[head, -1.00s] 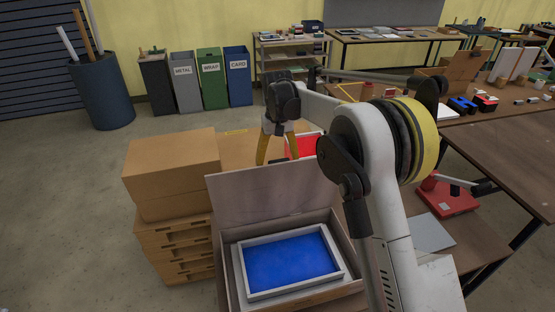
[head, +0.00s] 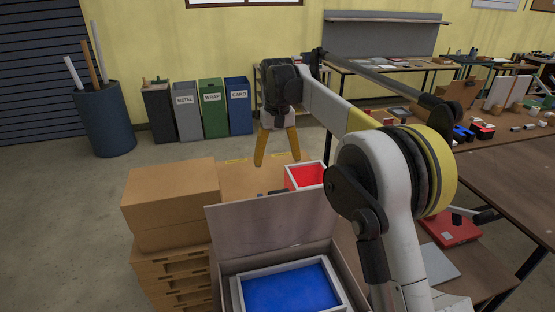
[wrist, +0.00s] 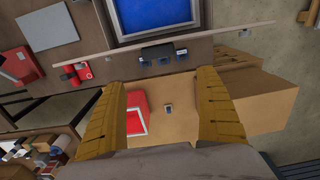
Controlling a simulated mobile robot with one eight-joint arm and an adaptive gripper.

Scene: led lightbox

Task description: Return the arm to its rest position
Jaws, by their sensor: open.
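My gripper (head: 278,158) hangs at the end of my raised arm in the head view, its two yellow fingers spread and nothing between them. It is above and behind the open box (head: 265,230), over a cardboard-coloured surface. In the wrist view the two fingers (wrist: 168,112) stand wide apart at left and right, over that surface. The open box holds a white-framed blue panel (head: 290,287), and its lid stands up. The panel also shows at the top of the wrist view (wrist: 158,14).
A white-rimmed red tray (head: 306,176) sits behind the lid. Stacked cardboard boxes (head: 172,190) stand at left. Several sorting bins (head: 213,108) and a blue barrel (head: 104,122) line the wall. A workbench (head: 510,165) with tools is at right. Open floor lies at left.

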